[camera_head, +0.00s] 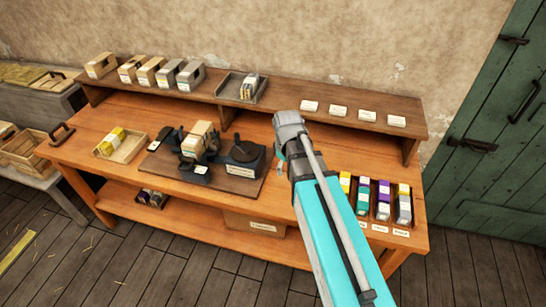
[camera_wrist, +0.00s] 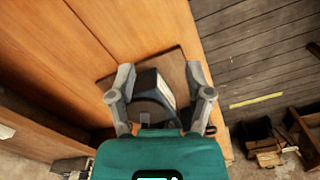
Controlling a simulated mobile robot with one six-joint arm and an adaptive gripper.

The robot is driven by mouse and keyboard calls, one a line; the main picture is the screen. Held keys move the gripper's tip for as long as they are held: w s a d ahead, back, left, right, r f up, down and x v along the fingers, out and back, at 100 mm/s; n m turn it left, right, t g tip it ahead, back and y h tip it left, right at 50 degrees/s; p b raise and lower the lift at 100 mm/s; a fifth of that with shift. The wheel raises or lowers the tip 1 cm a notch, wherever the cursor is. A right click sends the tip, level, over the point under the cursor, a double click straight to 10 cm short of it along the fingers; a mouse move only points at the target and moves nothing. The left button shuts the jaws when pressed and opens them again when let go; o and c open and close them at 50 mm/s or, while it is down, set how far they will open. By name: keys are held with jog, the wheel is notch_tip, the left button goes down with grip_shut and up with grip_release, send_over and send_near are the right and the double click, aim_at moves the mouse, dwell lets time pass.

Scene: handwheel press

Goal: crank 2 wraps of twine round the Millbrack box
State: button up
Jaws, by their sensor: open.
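A dark machine sits on a brown base board (camera_head: 239,187) on the bench, with a pale box (camera_head: 197,139) at its middle. The box's label is too small to read, so I cannot tell if it is the Millbrack box. A dark rounded unit (camera_head: 245,151) stands at the machine's right. My gripper (camera_wrist: 160,75) is open in the wrist view, its fingers spread on either side of a dark block (camera_wrist: 147,83) with a pale label. I cannot tell whether they touch it. In the head view my arm mostly hides the gripper, right of the machine.
A raised shelf (camera_head: 214,97) holds several boxes, a grey tray (camera_head: 262,88) and white cards. A wooden tray (camera_head: 127,150) with a yellow-marked item is left of the machine. Coloured spools or packets (camera_head: 383,197) stand at the bench's right. A green door (camera_head: 500,150) is far right.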

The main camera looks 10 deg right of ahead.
jog(key=s+d+f+m+b, duration=0.1)
jog(key=s+d+m, duration=0.3)
jog(key=s+m, duration=0.4)
jog(key=shift+d+f+m+b, duration=0.15)
jog(key=shift+f+m+b, duration=0.25)
jog(key=shift+f, duration=0.15)
